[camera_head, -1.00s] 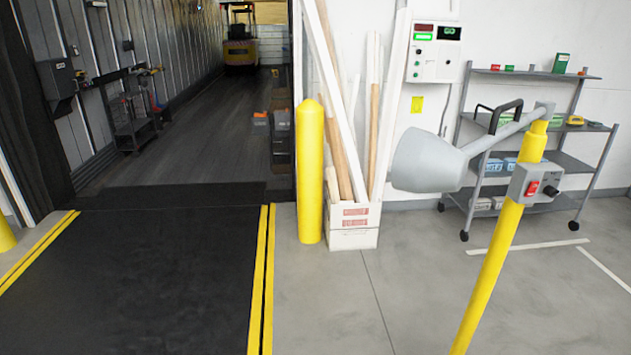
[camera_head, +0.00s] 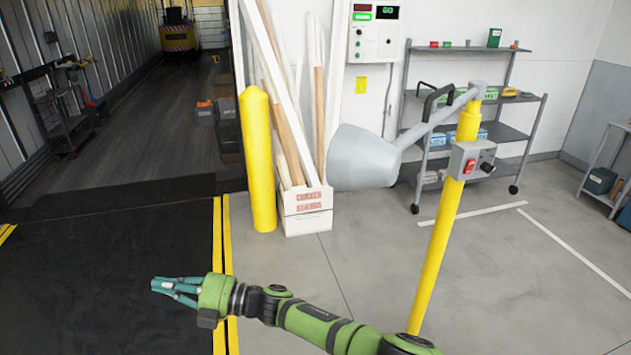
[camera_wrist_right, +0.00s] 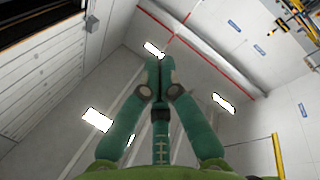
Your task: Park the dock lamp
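The dock lamp has a grey bell-shaped head (camera_head: 362,158) on a grey arm (camera_head: 442,115), with a black handle (camera_head: 434,100) on the arm. The arm joins the top of a yellow post (camera_head: 442,235). A grey switch box (camera_head: 471,161) with a red rocker switch and a black knob sits on the post. The lamp head points left, towards the doorway. My right gripper (camera_head: 158,285) is low at the left, well apart from the lamp. Its fingers are together and empty in the right wrist view (camera_wrist_right: 160,75). My left gripper is not in view.
A yellow bollard (camera_head: 258,160) and a white crate (camera_head: 306,222) of long boards stand left of the lamp. A wall control box (camera_head: 374,32) hangs behind it. A wheeled shelf (camera_head: 520,135) stands behind right. The trailer floor (camera_head: 150,130) opens at left. Floor right of the post is clear.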

